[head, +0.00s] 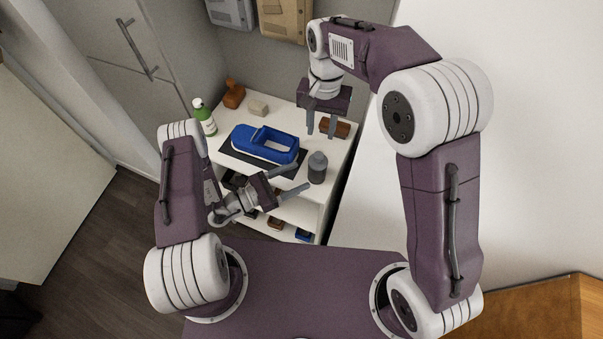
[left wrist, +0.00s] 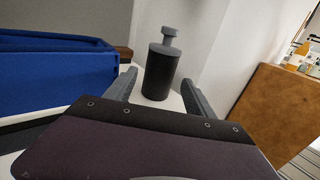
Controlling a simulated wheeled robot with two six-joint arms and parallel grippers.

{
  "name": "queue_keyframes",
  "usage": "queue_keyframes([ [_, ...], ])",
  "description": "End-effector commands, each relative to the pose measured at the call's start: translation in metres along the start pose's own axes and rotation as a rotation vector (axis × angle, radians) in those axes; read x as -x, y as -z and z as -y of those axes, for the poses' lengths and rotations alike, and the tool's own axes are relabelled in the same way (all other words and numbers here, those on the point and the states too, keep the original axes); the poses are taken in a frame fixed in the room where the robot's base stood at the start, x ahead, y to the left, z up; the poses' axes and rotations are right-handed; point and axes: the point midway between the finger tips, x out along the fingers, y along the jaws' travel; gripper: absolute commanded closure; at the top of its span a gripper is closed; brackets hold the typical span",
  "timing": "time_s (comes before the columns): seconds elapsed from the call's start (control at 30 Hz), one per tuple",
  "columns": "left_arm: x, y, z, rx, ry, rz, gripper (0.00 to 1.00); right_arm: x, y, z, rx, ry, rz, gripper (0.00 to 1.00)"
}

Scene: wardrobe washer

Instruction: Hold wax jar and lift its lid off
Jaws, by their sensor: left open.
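The wax jar (head: 317,170) is a dark grey cylinder standing upright on the white shelf top near its front right edge. In the left wrist view the jar (left wrist: 160,75) stands ahead, between the fingers in the picture. Its lid (left wrist: 168,40) is a lighter grey cap with a knob, seated on top. My left gripper (head: 291,180) is open, its fingers pointing at the jar from the left; I cannot tell whether they touch it. My right gripper (head: 321,125) is above and behind the jar, pointing down, with its fingers apart and nothing visible between them.
A blue caddy (head: 265,145) lies on a dark mat (head: 233,158) left of the jar. A brown block (head: 341,129) is near the right gripper. A green-and-white bottle (head: 204,118), a brown object (head: 234,93) and a beige block (head: 258,106) stand farther left. A white wall is at right.

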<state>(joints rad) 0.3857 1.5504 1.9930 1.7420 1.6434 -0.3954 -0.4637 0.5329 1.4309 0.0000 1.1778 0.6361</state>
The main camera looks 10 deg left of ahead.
Motion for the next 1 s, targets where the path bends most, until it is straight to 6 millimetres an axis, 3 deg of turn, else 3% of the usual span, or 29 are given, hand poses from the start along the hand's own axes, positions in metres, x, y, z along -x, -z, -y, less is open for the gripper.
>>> queue_keyframes([
  [0.2,-0.045,0.000,0.003,-0.003,0.010,0.000,0.37,0.000,0.000,0.000,0.000,0.000,0.000,0.64],
  [0.33,-0.065,-0.001,0.002,-0.003,0.007,0.001,0.37,0.000,0.000,0.000,0.000,0.000,0.000,0.64],
  [0.5,-0.076,-0.001,0.001,-0.001,0.004,0.001,0.37,0.000,0.000,0.000,0.000,0.000,0.000,0.64],
  [0.73,-0.077,-0.001,0.001,0.000,0.003,0.000,0.37,0.000,0.000,0.000,0.000,0.000,0.000,0.64],
  [0.93,-0.077,0.000,0.001,0.000,0.003,0.000,0.93,0.000,0.000,0.000,0.000,0.000,0.000,0.64],
  [0.97,-0.077,0.000,0.001,0.000,0.003,0.000,0.57,0.000,0.000,0.000,0.000,0.000,0.000,0.64],
  [1.0,-0.077,0.000,0.001,0.000,0.003,0.000,0.68,0.000,0.000,0.000,0.000,0.000,0.000,0.64],
])
